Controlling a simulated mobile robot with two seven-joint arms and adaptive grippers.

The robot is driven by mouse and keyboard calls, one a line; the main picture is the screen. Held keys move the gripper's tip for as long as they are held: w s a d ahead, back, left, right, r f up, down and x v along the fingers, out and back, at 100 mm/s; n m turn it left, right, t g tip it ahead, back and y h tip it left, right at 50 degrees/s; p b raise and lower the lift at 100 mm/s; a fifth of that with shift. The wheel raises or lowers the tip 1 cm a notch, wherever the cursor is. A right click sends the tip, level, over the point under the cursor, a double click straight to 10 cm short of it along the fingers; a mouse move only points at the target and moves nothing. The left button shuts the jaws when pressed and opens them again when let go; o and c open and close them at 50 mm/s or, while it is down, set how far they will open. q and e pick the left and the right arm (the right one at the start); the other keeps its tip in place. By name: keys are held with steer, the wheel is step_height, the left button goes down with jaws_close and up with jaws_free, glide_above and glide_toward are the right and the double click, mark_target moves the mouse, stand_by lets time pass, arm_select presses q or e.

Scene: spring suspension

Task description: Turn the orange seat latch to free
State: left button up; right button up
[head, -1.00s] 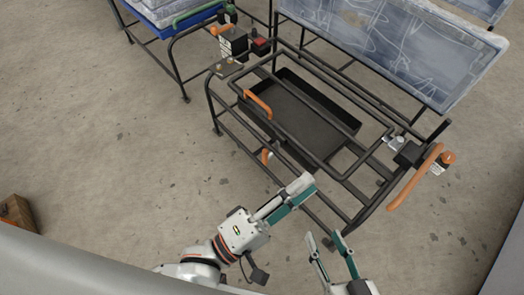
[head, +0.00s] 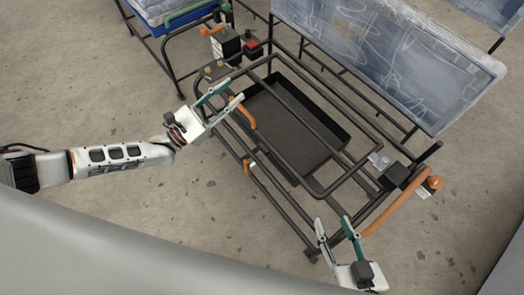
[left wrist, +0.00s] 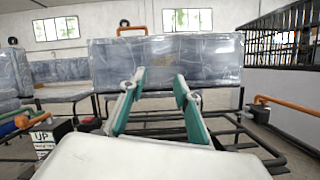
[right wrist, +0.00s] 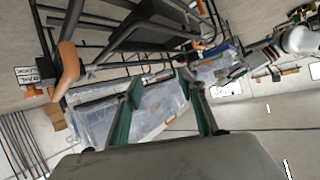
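Several orange handles show and I cannot tell which is the seat latch. A curved orange handle (head: 243,113) is on the near left of the black metal frame (head: 296,187). A small orange piece (head: 250,168) sits on the lower side rail. A long orange lever (head: 402,209) is at the right end, also large in the right wrist view (right wrist: 66,70). My left gripper (head: 233,90) is open and empty over the frame's left end, just above the curved handle; contact is unclear. My right gripper (head: 332,221) is open and empty near the front right corner, left of the long lever.
A black tray (head: 290,130) sits inside the frame. A plastic-wrapped panel (head: 390,55) stands behind it. A black box (head: 228,44) with an orange handle (head: 212,30) and a red-topped box (head: 251,44) are at the back left. Floor at the front left is clear.

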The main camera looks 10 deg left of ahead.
mark_target(246, 164)
arm_select(q)
steer(key=s+f+n+g+y+b, duration=0.15)
steer(key=s+f+b, duration=0.4)
steer(key=f, duration=0.95)
steer(key=s+f+n+g+y+b, duration=0.15)
steer(key=s+f+b, duration=0.4)
steer(key=f, duration=0.95)
steer(key=shift+n+t, duration=0.3)
steer(key=shift+t, duration=0.1)
steer(key=shift+s+d+p+x, duration=0.1)
steer(key=shift+d+p+x, duration=0.1)
steer(key=shift+x, duration=0.95)
steer(key=shift+s+d+p+x, duration=0.15)
steer(key=shift+p+x, duration=0.1)
steer(key=shift+x, duration=0.85)
steer(key=shift+s+d+p+x, duration=0.1)
steer(key=shift+p+x, duration=0.1)
steer(key=shift+x, duration=0.95)
arm_select(e)
steer(key=shift+w+a+f+m+t+y, duration=0.1)
steer(key=shift+a+f+m+t+y, duration=0.15)
steer(key=shift+a+m, duration=0.8)
steer(key=shift+w+a+f+m+t+y, duration=0.15)
steer(key=shift+a+f+m, duration=0.1)
steer(key=shift+a+m, duration=0.75)
arm_select(q)
steer(key=shift+r, duration=0.15)
arm_select(e)
steer(key=shift+s+d, duration=0.1)
steer(key=shift+d, duration=0.1)
